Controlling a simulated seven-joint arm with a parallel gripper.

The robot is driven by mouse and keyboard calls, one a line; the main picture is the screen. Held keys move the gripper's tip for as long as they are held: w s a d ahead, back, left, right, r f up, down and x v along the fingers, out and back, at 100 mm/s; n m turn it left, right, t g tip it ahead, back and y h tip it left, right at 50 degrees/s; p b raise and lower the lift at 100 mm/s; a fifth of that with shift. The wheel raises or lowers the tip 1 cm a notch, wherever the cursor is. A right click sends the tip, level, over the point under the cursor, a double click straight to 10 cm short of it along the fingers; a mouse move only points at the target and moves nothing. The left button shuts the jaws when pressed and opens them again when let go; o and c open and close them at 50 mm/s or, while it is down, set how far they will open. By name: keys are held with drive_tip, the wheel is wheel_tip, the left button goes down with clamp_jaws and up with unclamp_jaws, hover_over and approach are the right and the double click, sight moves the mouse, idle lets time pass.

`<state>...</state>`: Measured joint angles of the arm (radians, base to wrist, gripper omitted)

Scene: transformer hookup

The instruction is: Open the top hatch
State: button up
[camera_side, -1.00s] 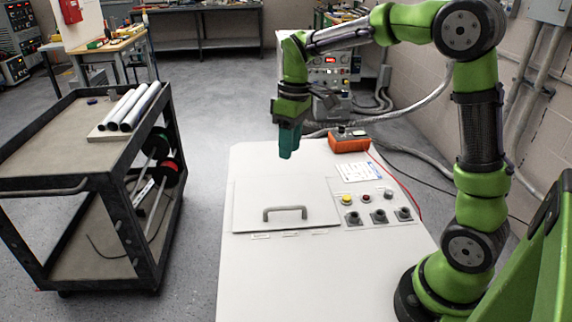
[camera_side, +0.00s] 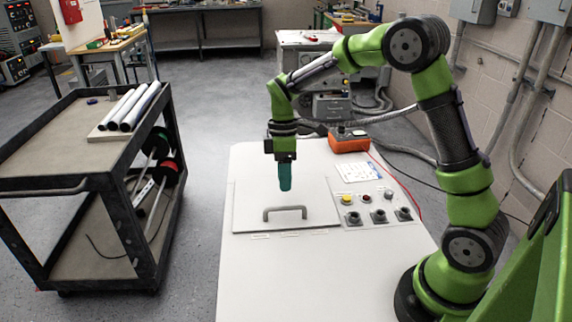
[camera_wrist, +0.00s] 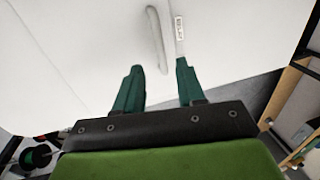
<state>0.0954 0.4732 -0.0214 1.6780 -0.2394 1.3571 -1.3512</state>
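The top hatch (camera_side: 250,203) is a flat pale panel on the white cabinet top, lying shut. Its grey arched handle (camera_side: 285,210) stands near the hatch's front edge. My gripper (camera_side: 285,188) points down above the hatch, just above and behind the handle, and is apart from it in the side view. In the wrist view my gripper (camera_wrist: 160,80) shows two teal fingers spread apart with nothing between them. The handle (camera_wrist: 158,40) lies beyond the fingertips there, between their directions, with a small label strip (camera_wrist: 179,32) beside it.
Right of the hatch are a yellow button (camera_side: 346,199), dark sockets (camera_side: 378,216) and a white label sheet (camera_side: 357,172). An orange meter (camera_side: 348,141) sits at the cabinet's back edge. A black cart (camera_side: 60,150) with white rolls stands left. The cabinet's front top is clear.

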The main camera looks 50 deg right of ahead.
drive_tip(key=f, duration=0.4)
drive_tip(key=s+a+f, duration=0.1)
drive_tip(key=f, duration=0.1)
drive_tip(key=shift+f, duration=0.2)
clamp_jaws()
